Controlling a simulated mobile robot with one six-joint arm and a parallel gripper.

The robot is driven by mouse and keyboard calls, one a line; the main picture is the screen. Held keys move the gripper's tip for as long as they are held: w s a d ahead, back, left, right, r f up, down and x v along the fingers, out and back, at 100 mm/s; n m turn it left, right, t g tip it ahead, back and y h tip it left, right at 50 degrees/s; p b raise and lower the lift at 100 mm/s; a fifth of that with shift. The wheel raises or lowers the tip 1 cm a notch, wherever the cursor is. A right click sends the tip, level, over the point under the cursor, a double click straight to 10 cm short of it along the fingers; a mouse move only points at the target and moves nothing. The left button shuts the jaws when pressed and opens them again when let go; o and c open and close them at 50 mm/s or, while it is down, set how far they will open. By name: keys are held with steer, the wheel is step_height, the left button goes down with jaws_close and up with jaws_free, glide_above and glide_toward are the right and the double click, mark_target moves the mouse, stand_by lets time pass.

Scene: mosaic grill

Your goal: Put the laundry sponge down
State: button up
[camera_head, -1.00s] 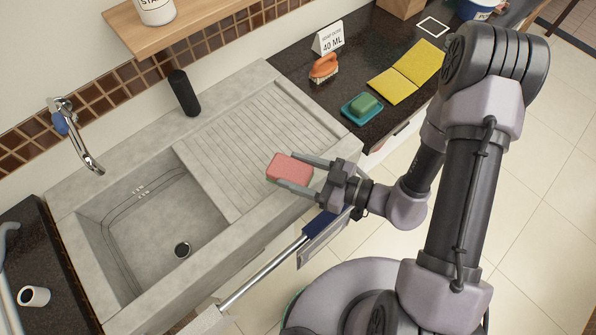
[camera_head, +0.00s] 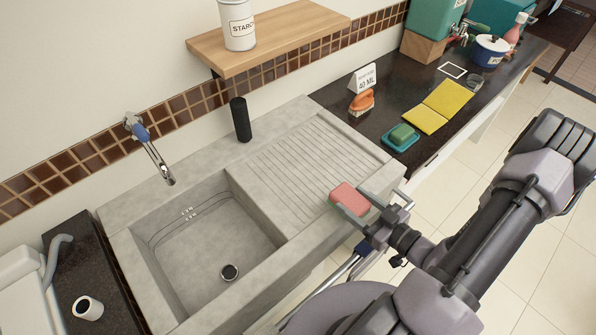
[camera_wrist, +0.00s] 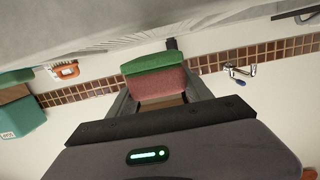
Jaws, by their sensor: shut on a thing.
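The laundry sponge (camera_head: 350,198) is a pinkish-red block held between the fingers of my gripper (camera_head: 360,205). The wrist view shows the sponge (camera_wrist: 158,82) with a green layer on one side of the pink one, the fingers along its sides. In the head view it appears over the front right edge of the grey sink's ribbed drainboard (camera_head: 300,170). I cannot tell its height above the surface. My gripper reaches in from the right.
The sink basin (camera_head: 205,235) is left of the drainboard. A black cylinder (camera_head: 240,119) stands behind. The dark counter (camera_head: 340,97) on the right holds an orange brush (camera_head: 362,101), a green soap on a teal dish (camera_head: 400,139) and yellow cloths (camera_head: 437,107). The ribbed drainboard is clear.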

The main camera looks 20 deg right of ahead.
steer(key=w+b, duration=0.1)
steer(key=w, duration=0.4)
steer(key=w+f+b, duration=0.1)
steer(key=w, duration=0.3)
steer(key=w+b, duration=0.1)
steer(key=w, duration=0.4)
steer(key=shift+w+a+f, duration=0.1)
steer(key=shift+w+f, duration=0.15)
steer(key=shift+w, duration=0.05)
steer(key=f+b, duration=0.3)
steer(key=f, duration=0.1)
steer(key=shift+w, duration=0.35)
steer(key=shift+r, duration=0.25)
steer(key=o, duration=1.6)
steer(key=shift+f, duration=0.15)
